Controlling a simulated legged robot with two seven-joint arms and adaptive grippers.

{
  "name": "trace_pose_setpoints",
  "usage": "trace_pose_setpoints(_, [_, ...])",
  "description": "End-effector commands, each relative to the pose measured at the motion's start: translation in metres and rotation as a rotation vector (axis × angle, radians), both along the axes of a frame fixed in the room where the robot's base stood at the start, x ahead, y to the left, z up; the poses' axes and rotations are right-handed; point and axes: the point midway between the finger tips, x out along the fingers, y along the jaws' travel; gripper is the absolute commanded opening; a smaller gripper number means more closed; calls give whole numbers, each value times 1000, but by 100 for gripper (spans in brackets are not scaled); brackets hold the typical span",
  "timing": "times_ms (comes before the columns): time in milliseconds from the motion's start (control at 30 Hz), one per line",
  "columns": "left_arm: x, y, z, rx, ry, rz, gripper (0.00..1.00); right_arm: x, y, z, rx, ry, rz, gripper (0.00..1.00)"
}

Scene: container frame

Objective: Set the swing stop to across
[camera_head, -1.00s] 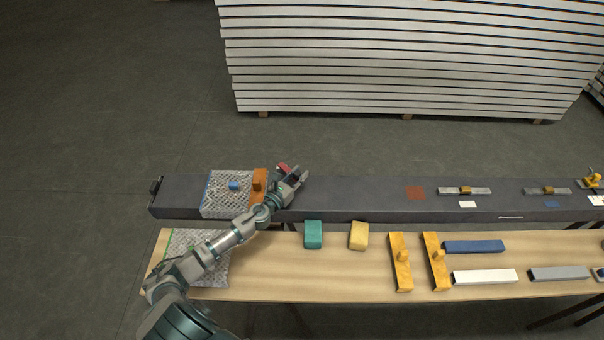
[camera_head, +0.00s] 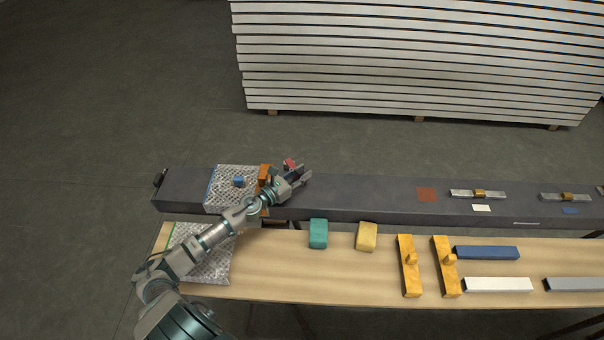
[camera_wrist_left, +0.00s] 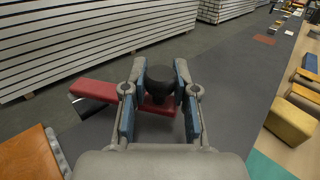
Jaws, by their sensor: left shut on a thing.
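The swing stop is a red bar with a black knob. In the head view its red end (camera_head: 289,163) shows at the far edge of the dark beam, and the rest is hidden by my left gripper (camera_head: 303,175). In the left wrist view the red bar (camera_wrist_left: 97,90) runs from the left to under the fingers, and its left end reaches the beam's far edge. The black knob (camera_wrist_left: 160,82) sits between the fingers of my left gripper (camera_wrist_left: 158,93), which is shut on it. My right gripper is not in view.
An orange block (camera_head: 264,174) and a grey textured plate (camera_head: 226,196) with a blue knob lie left of my gripper on the beam (camera_head: 365,200). A wooden bench (camera_head: 280,270) in front bears teal, yellow, blue and white blocks. White panels are stacked behind.

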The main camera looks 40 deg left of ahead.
Motion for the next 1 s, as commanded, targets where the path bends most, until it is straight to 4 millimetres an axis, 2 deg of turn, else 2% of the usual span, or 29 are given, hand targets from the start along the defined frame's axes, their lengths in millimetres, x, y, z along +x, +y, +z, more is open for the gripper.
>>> trace_pose_setpoints(33, [2, 3, 8, 1, -14, 6, 0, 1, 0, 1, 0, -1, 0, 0])
trace_pose_setpoints(67, [2, 3, 8, 1, -14, 6, 35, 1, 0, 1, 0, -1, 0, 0])
trace_pose_setpoints(133, [2, 3, 7, 0, -11, 6, 53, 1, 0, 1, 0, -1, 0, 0])
trace_pose_setpoints(167, [2, 2, 6, 1, -10, 6, 55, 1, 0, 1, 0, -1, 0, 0])
trace_pose_setpoints(433, [2, 2, 2, -1, -4, 3, 55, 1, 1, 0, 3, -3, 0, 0])
trace_pose_setpoints(567, [-5, 4, 0, -1, -2, 4, 55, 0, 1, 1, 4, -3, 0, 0])
trace_pose_setpoints(667, [-19, 7, -1, -1, -1, 4, 55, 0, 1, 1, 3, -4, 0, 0])
trace_pose_setpoints(1000, [-83, 22, 0, -2, -1, 5, 55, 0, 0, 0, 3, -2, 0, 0])
